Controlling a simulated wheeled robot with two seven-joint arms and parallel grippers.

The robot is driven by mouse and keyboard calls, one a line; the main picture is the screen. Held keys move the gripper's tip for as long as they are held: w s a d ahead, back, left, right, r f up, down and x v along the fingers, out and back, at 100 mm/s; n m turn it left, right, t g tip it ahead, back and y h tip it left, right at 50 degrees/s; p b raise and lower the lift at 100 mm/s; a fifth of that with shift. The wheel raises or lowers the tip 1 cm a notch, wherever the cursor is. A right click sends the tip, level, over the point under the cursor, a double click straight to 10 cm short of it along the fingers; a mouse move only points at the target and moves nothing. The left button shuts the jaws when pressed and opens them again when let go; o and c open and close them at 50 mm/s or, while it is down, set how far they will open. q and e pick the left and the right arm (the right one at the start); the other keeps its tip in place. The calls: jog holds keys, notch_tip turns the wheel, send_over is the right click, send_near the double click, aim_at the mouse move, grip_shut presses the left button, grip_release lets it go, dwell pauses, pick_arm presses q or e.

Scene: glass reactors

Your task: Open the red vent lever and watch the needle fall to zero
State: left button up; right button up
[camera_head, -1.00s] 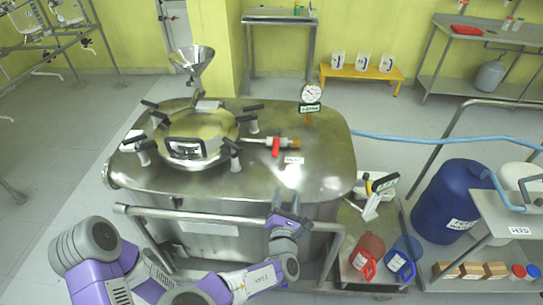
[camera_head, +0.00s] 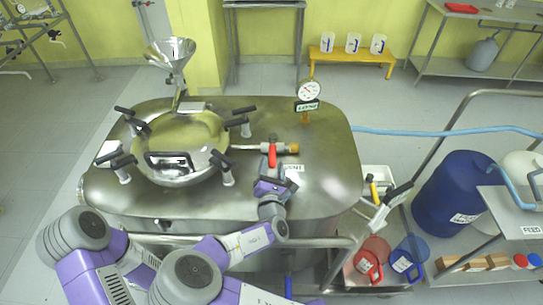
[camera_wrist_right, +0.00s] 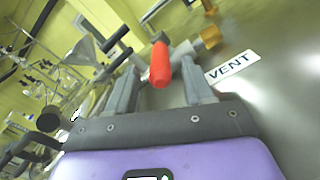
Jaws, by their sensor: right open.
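The red vent lever (camera_head: 272,155) sits on a short pipe with a brass end on top of the steel reactor (camera_head: 325,180). In the right wrist view the red lever (camera_wrist_right: 160,65) shows between my two fingers, beside the VENT label (camera_wrist_right: 232,66). My right gripper (camera_head: 272,168) is open around or just short of the lever; I cannot tell whether a finger touches it. The pressure gauge (camera_head: 309,91) stands on a post behind the lever; its needle is too small to read. My left gripper is not in view.
A round hatch (camera_head: 180,147) with several black-handled clamps lies left of the lever. A steel funnel (camera_head: 170,55) rises behind it. A handrail (camera_head: 330,242) runs along the reactor's front. A blue hose (camera_head: 440,132) leads off to the right.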

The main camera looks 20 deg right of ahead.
aim_at(272, 158)
jog(key=shift+x, duration=2)
grip_shut()
